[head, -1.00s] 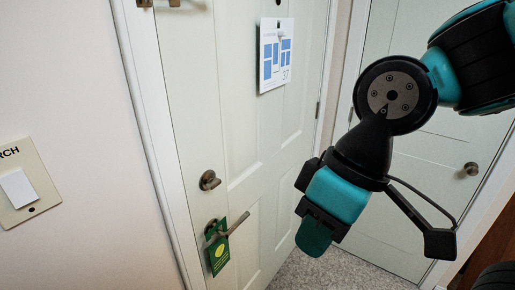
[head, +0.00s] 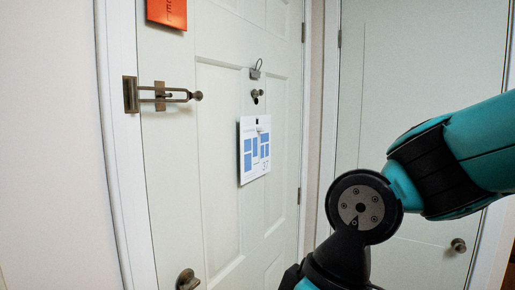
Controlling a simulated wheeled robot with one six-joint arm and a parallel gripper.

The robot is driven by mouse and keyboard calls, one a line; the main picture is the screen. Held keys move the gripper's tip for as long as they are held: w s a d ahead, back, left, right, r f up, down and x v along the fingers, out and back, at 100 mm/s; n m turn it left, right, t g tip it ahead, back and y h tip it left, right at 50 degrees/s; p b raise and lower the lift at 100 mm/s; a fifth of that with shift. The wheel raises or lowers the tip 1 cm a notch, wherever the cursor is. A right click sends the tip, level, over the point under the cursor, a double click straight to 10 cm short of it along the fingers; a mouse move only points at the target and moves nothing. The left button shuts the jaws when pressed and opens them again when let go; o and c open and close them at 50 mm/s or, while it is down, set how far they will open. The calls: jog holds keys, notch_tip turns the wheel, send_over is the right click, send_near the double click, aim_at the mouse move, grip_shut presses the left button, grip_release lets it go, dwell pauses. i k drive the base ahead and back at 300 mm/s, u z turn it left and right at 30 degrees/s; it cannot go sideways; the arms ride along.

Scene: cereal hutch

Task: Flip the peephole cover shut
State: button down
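The peephole (head: 255,99) is a small dark fitting on the white door (head: 215,170), right of centre on its upper part. A small round metallic piece, which looks like its cover (head: 259,92), sits at its upper right; the dark part beside it looks uncovered, but it is too small to be sure. My arm comes in from the right and bends down at the bottom of the head view. My gripper's fingers are below the picture edge, so their state is hidden. The visible arm is apart from the peephole in the picture.
A grey clip or hook (head: 255,73) is above the peephole. A calendar (head: 255,150) hangs just below. A swing-bar latch (head: 160,95), an orange sign (head: 167,13) and a door knob (head: 187,280) are on the left. Another door (head: 420,70) stands at right.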

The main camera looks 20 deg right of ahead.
aim_at(255, 93)
jog(key=u, duration=0.05)
jog(key=k, duration=0.65)
jog(key=z, duration=0.7)
jog(key=i, duration=1.45)
jog(key=u, duration=0.7)
